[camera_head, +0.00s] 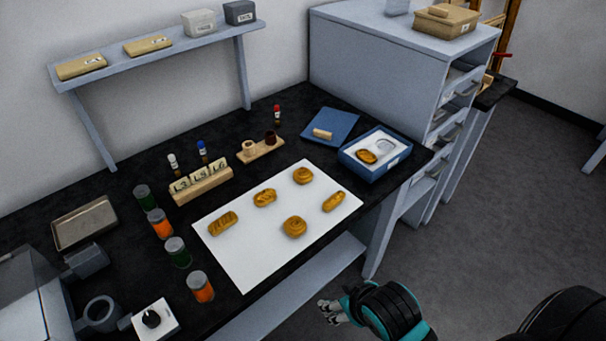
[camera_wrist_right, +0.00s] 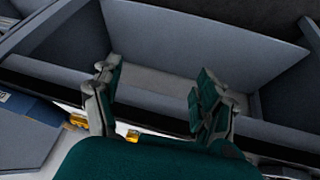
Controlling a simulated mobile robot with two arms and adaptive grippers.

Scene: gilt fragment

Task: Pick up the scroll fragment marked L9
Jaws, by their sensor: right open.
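Several gilt scroll fragments lie apart on a white sheet (camera_head: 245,255) on the black bench: a left oblong one (camera_head: 223,222), an upper-middle one (camera_head: 265,197), a round back one (camera_head: 302,174), a round front one (camera_head: 294,227) and a right oblong one (camera_head: 333,201). Another golden piece (camera_head: 367,157) lies in a blue-white box (camera_head: 385,168). I cannot read an L9 mark on any of them. My right gripper (camera_head: 330,312) is open and empty, in front of the bench, away from the fragments. In the right wrist view its fingers (camera_wrist_right: 157,75) are spread. My left gripper is not in view.
A wooden holder with label cards (camera_head: 202,190), green and orange jars (camera_head: 161,223), and small bottles stand left of and behind the sheet. A blue lid (camera_head: 330,127) lies by the box. A grey drawer cabinet (camera_head: 400,60) stands at right.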

